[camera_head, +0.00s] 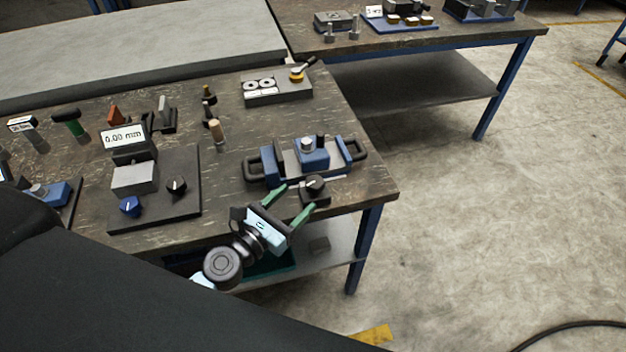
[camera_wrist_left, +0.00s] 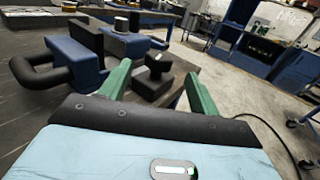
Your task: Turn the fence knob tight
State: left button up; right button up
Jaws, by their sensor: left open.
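A black knob (camera_head: 315,184) with a pale mark on top sits on a small black block at the front of a blue fixture (camera_head: 268,166) with black handles; I take it for the fence knob. It also shows in the left wrist view (camera_wrist_left: 158,62), between the finger lines and beyond the tips. My left gripper (camera_head: 298,197) is open, its green fingers pointing at this knob from the table's front edge. The fingers look apart from the knob, with nothing between them. In the left wrist view the gripper (camera_wrist_left: 157,72) also looks empty. My right gripper is not in view.
A dark plate (camera_head: 185,208) with a 0.00 mm display (camera_head: 123,137), a blue knob (camera_head: 130,206) and another black knob (camera_head: 177,185) stands to the left. Several small tools stand behind it. A grey panel with a yellow knob (camera_head: 297,74) lies at the back. Open floor lies right.

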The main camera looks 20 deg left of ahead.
aim_at(314, 181)
pick_arm(q)
jog(key=x, duration=0.6)
jog(key=shift+w+d, duration=0.15)
jog(key=shift+w, duration=0.1)
jog(key=shift+w+d, duration=0.2)
jog(key=shift+w, duration=0.35)
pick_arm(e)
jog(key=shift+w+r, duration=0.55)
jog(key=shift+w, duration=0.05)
pick_arm(q)
jog(key=shift+c, duration=0.4)
jog(key=c, duration=0.9)
jog(key=shift+f+m+h, duration=0.2)
jog(key=shift+m+h, duration=0.2)
jog(key=shift+h, duration=0.2)
jog(key=shift+a+f+m+g+h+b, duration=0.1)
jog(key=shift+m+g+h+b, duration=0.85)
jog(key=shift+h, duration=0.25)
jog(key=shift+m+g+h+b, duration=1.15)
jog(key=shift+m+g+h, duration=0.25)
jog(key=shift+h, duration=0.3)
jog(key=shift+r+m+g+h, duration=0.25)
jog(key=shift+m+g+h, duration=0.15)
jog(key=shift+g, duration=0.15)
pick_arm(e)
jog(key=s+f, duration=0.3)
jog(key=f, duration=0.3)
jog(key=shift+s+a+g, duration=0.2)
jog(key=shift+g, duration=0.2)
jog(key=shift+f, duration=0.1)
